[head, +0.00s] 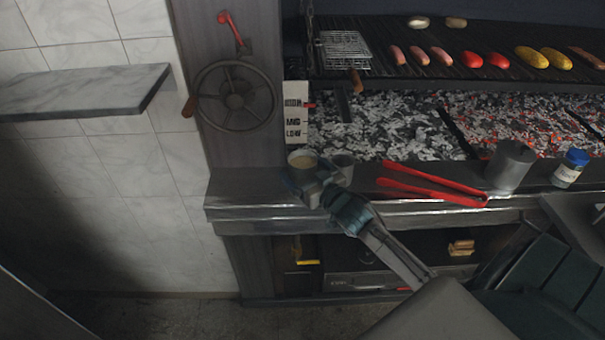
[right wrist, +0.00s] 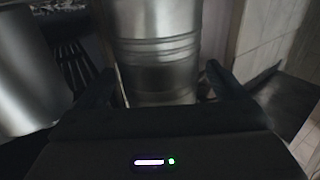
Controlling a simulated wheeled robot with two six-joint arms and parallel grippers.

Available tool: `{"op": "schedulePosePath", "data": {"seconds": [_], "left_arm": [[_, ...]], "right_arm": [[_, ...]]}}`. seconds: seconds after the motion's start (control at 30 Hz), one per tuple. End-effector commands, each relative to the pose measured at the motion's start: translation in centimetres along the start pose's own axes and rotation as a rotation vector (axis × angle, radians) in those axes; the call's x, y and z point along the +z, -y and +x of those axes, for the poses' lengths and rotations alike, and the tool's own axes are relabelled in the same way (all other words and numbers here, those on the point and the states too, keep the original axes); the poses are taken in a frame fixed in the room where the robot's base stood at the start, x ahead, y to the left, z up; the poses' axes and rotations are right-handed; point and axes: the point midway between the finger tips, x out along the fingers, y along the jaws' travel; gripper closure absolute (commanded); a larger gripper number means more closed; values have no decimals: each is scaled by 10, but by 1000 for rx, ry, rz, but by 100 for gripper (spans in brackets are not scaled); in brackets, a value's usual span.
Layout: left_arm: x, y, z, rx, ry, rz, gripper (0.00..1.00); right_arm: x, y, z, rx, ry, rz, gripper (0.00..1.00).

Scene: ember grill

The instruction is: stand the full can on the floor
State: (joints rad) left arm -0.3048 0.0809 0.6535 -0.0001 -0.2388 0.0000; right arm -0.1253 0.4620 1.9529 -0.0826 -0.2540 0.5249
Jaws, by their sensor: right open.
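The full can (head: 303,158) stands upright on the left end of the metal ledge, with pale tan contents showing near its rim. My right gripper (head: 310,188) is at its front. In the right wrist view the ribbed metal can (right wrist: 153,50) stands between the two open fingers, with no clear contact visible. A second, grey can (head: 343,163) stands close to its right; it shows at the left of the right wrist view (right wrist: 25,80). The gripper hides the full can's lower part in the head view. The floor (head: 175,318) shows below. My left gripper is not in view.
Red tongs (head: 430,188), a larger metal cup (head: 511,165) and a blue-capped jar (head: 570,168) are on the ledge (head: 260,197) to the right. Glowing coals (head: 385,125) lie behind. A handwheel (head: 233,95) and a marble shelf (head: 80,90) are left. The floor at lower left looks clear.

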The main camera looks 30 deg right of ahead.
Motion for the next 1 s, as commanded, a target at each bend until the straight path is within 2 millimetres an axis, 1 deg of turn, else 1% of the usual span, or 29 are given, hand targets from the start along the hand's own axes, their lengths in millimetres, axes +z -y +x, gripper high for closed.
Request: {"op": "schedulePosePath", "data": {"seconds": [0.1, 0.33, 0.37, 0.5, 0.57, 0.6, 0.67, 1.0], "left_arm": [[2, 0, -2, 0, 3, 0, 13], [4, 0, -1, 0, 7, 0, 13], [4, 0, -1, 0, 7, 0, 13], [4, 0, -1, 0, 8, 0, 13], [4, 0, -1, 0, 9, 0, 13], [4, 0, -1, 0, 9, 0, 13], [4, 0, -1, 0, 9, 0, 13], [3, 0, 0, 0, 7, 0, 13]], "right_arm": [[0, 0, 6, 0, -1, 1, 8], [0, 0, 6, -1, -1, 0, 8], [0, 0, 6, -1, -1, 0, 12], [0, 0, 6, -1, 0, 0, 40], [0, 0, 6, -1, 0, 0, 51], [0, 0, 6, -1, 0, 0, 59], [0, 0, 6, -1, 0, 0, 70], [-4, 0, 7, -2, -4, -1, 70]]}}
